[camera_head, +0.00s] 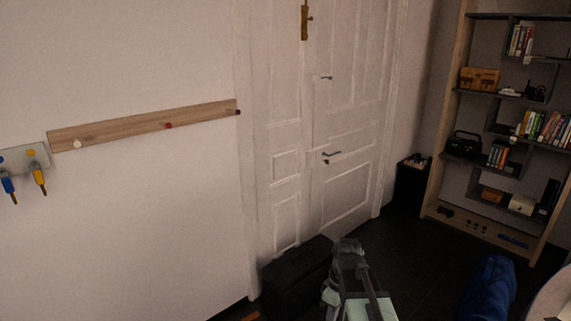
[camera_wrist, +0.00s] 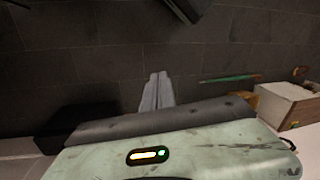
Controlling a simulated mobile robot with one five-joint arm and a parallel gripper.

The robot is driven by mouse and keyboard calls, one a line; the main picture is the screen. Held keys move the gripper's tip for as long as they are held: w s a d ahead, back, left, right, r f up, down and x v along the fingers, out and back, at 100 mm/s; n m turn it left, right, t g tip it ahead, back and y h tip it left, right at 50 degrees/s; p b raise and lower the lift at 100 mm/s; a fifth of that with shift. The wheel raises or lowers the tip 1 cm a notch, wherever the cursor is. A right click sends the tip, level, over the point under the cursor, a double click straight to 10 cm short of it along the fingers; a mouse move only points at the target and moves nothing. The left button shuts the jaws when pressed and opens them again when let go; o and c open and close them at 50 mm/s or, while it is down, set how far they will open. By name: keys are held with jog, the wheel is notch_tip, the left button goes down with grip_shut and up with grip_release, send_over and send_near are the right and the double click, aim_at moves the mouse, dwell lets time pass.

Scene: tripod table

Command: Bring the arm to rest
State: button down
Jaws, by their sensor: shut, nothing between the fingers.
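My gripper (camera_wrist: 158,76) shows in the wrist view as two grey fingers lying side by side. It is shut and empty, above a dark tiled floor (camera_wrist: 95,60). My arm (camera_head: 348,268) shows at the bottom middle of the head view, in front of a black case and the white door. I cannot make out the fingertips clearly in the head view.
A black case (camera_head: 295,275) stands by the white door (camera_head: 345,130). A shelf unit (camera_head: 443,120) stands at the right, with a blue bag (camera_head: 489,285) before it. A wooden box (camera_wrist: 288,107) and green stick (camera_wrist: 228,79) lie right of my gripper.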

jog(key=d+m, duration=0.1)
jog(key=m, duration=0.2)
jog(key=s+d+m+t+h, duration=0.1)
jog(key=m, duration=0.3)
jog(key=s+d+m, duration=0.1)
jog(key=m, duration=0.2)
jog(key=shift+f+m+t, duration=0.2)
jog(key=shift+m+t, duration=0.1)
